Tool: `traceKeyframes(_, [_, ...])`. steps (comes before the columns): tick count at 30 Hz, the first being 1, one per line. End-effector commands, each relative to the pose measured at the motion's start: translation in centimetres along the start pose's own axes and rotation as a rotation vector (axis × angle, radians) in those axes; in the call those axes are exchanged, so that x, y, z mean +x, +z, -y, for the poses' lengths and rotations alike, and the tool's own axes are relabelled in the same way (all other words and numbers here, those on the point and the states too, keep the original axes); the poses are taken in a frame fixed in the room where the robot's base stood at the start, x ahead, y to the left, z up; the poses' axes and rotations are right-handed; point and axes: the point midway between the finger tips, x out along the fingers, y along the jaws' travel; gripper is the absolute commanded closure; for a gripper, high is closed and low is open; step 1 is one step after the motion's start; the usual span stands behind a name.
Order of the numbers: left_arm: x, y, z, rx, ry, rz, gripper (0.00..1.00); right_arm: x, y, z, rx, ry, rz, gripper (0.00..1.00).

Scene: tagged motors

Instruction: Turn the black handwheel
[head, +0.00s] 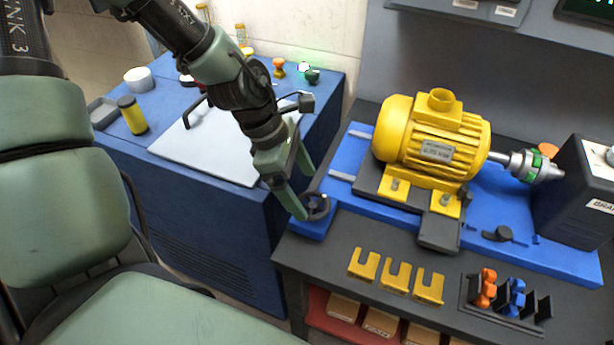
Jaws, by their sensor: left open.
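The black handwheel (317,206) is at the left end of the blue base plate (345,212), on the near left corner of the dark bench. My left gripper (306,195) reaches down to it from above, jaws open. One finger ends at the left side of the handwheel and the other is just above and behind it. I cannot tell whether the fingers touch the rim. The yellow motor (432,138) sits on the base plate to the right. My right gripper does not show.
A blue cabinet (215,235) with a light panel (225,150) stands left of the bench. Several yellow slotted shims (397,276) and a black rack (505,305) with coloured parts lie along the bench front. A dark brake box (580,195) stands at the right.

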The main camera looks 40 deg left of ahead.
Motion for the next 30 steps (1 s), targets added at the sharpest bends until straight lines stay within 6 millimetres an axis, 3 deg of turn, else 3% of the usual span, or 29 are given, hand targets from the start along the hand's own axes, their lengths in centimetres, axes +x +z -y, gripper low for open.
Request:
traceKeyframes(6, [-3.1, 0.1, -0.1, 0.003, 0.004, 0.003, 0.11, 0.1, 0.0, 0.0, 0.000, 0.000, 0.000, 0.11])
traceKeyframes(11, [-4.3, 0.1, -0.1, 0.001, 0.002, 0.002, 0.11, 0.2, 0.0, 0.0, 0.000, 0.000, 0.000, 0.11])
traceKeyframes(30, [-4.5, 0.1, 0.0, 0.001, 0.000, 0.000, 0.11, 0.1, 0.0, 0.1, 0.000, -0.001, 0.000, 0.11])
